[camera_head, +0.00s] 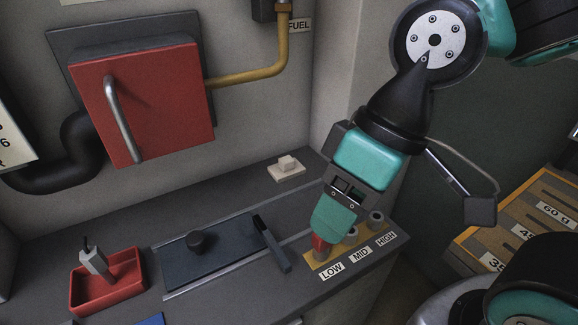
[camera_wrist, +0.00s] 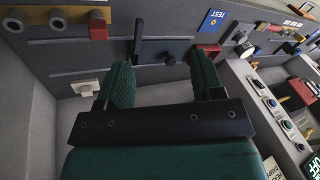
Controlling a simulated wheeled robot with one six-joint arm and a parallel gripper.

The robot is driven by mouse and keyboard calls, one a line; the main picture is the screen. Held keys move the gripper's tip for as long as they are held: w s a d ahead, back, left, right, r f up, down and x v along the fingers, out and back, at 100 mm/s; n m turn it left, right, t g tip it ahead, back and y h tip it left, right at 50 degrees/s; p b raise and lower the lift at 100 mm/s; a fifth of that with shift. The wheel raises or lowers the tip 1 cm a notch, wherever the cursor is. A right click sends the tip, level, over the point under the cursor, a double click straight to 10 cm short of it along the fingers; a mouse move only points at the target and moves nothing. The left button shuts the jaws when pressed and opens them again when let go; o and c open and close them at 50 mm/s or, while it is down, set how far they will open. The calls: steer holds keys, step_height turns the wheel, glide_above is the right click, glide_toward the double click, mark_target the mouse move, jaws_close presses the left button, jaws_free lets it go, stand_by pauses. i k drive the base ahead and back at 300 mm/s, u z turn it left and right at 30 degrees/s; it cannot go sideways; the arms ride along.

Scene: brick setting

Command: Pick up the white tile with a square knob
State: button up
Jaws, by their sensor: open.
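The white tile with a square knob (camera_head: 287,169) lies on the grey bench near the back wall, to the left of my gripper in the head view. It also shows in the wrist view (camera_wrist: 87,88), just left of the left finger, which may hide part of it. My gripper (camera_head: 328,232) points down over the front right of the bench, near the red piece at the LOW mark. In the wrist view my gripper (camera_wrist: 162,75) has its two green fingers wide apart with nothing between them.
A yellow plate (camera_head: 343,248) with a red piece and grey round parts sits by the LOW, MID and HIGH labels. A dark sliding panel (camera_head: 215,265) with a round knob and black handle is mid-bench. A red tray (camera_head: 122,290) stands at left. A red door (camera_head: 145,100) is on the wall.

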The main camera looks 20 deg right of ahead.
mark_target(288, 167)
steer(key=k, duration=1)
steer(key=u, duration=1)
steer(key=i, duration=1.05)
steer(key=z, duration=1.4)
